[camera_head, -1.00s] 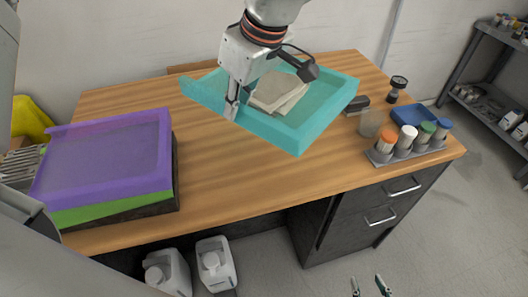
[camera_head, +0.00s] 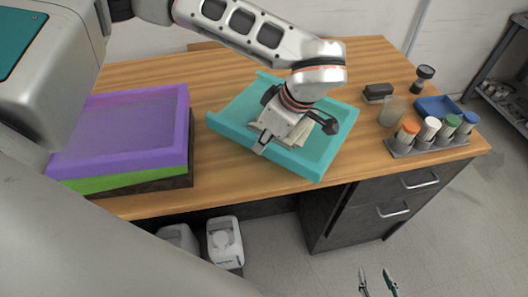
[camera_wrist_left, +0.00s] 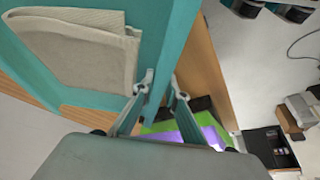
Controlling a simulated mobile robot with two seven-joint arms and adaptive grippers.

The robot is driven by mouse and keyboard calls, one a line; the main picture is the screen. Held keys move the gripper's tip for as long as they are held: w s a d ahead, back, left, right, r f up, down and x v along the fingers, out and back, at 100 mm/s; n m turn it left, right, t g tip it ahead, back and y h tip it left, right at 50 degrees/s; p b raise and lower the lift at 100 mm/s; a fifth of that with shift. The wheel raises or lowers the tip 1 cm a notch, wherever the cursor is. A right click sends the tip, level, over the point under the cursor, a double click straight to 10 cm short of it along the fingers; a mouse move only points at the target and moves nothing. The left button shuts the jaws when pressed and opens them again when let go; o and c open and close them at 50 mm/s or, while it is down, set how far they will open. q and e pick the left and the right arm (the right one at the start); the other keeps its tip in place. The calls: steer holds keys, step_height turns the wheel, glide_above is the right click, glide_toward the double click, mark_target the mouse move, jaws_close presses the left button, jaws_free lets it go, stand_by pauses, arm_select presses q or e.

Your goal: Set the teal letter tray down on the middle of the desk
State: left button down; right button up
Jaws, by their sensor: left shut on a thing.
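The teal letter tray (camera_head: 225,121) is over the middle of the desk (camera_head: 345,168), turned at an angle, with its near corner close to the front edge. A folded beige cloth (camera_head: 299,128) lies inside; it also shows in the left wrist view (camera_wrist_left: 75,45). My left gripper (camera_head: 262,146) is shut on the tray's near wall, which shows between the fingers in the left wrist view (camera_wrist_left: 163,88). The tray looks low and about level; I cannot tell whether it touches the desktop. My right gripper (camera_head: 378,282) is open and empty, low in front of the desk.
Stacked purple (camera_head: 125,165) and green (camera_head: 130,179) trays stand at the desk's left. At the right are a rack of capped bottles (camera_head: 428,145), a clear cup (camera_head: 392,112), a blue tray (camera_head: 438,105) and a dark block (camera_head: 378,92). Jugs (camera_head: 224,240) stand below.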

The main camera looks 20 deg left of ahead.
mark_target(264, 153)
arm_select(q)
steer(key=shift+f, duration=2.15)
steer(key=shift+f, duration=0.15)
steer(key=c, duration=2)
jaws_free()
steer(key=shift+r, duration=0.2)
steer(key=v, duration=1.2)
steer(key=shift+s, duration=0.1)
steer(key=shift+f, duration=0.1)
